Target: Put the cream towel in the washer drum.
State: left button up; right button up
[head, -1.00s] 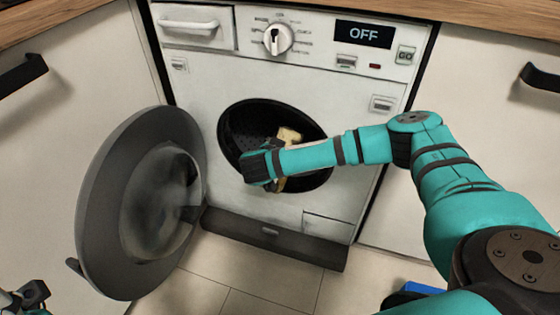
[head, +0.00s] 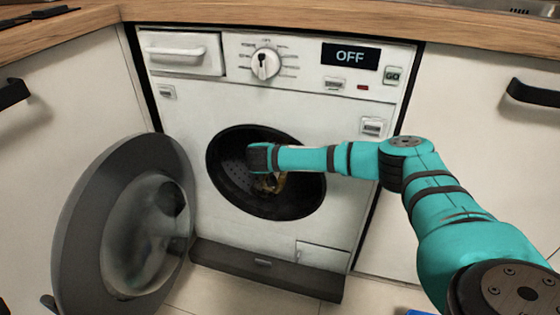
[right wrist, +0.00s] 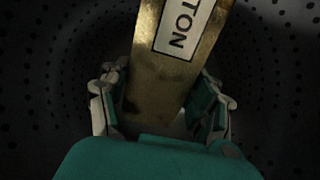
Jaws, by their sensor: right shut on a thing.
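The washer drum (head: 232,178) is a dark, perforated opening in the white washer, and its round door (head: 80,235) stands open to the left. In the head view only a small part of the towel (head: 268,184) shows below my right wrist. My left gripper is not in view.
The washer display (head: 350,56) reads OFF. White cabinets with black handles (head: 532,93) flank the washer, under a wooden worktop (head: 210,12). The open door takes up the room to the left of the drum. A dark plinth (head: 262,268) runs below.

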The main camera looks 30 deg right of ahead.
jog(key=shift+w+d, duration=0.15)
jog(key=shift+w, duration=0.05)
jog(key=shift+r, duration=0.1)
jog(key=o, duration=1.4)
jog(key=shift+s+a+r, duration=0.2)
jog(key=shift+a, duration=0.1)
jog(key=v, duration=1.1)
jog(key=shift+s, duration=0.1)
